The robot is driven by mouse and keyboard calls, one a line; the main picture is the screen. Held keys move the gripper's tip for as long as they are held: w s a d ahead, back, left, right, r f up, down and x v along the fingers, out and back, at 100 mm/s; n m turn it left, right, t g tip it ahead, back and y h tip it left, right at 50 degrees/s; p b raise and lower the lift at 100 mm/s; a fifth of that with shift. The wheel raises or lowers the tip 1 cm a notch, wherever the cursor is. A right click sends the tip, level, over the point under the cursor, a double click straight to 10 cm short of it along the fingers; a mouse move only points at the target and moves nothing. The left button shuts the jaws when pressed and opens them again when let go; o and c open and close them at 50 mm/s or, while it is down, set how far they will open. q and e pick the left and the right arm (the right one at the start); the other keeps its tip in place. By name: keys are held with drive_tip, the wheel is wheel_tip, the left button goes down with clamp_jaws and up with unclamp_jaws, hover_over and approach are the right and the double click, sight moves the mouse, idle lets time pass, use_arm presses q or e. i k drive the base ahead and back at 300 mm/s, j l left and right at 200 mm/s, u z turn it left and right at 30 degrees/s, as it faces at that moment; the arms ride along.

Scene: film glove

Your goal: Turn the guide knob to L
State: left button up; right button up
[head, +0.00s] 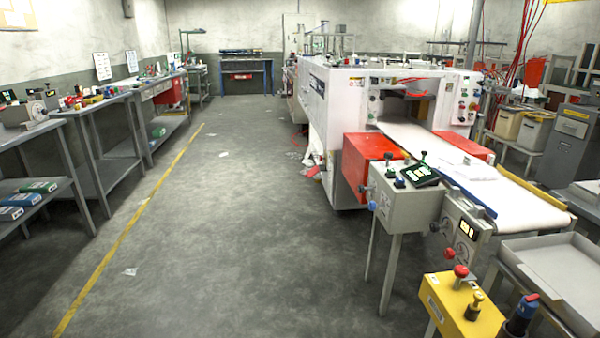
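Several knobs show at the near end of the white machine, and I cannot tell which one is the guide knob. A blue knob (372,206) sits on the left side of a grey control box (400,213). A red knob (461,271) and a brass-coloured knob (475,302) stand on a yellow box (448,311). Any L mark is too small to read. Neither of my grippers is in view.
A white conveyor belt (530,200) runs from the machine (328,100). Grey trays (568,262) stand at the lower right. Workbenches (95,108) line the left wall. The grey floor (225,220) between is mostly clear, with a yellow line (140,208) and scraps.

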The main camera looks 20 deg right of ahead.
sight(361, 189)
drive_tip(key=i+l+z, duration=0.1)
drive_tip(key=i+z, duration=0.2)
drive_tip(key=i, duration=0.45)
drive_tip(key=i+j+z, duration=0.1)
drive_tip(key=i+z, duration=0.2)
drive_tip(key=i, duration=0.5)
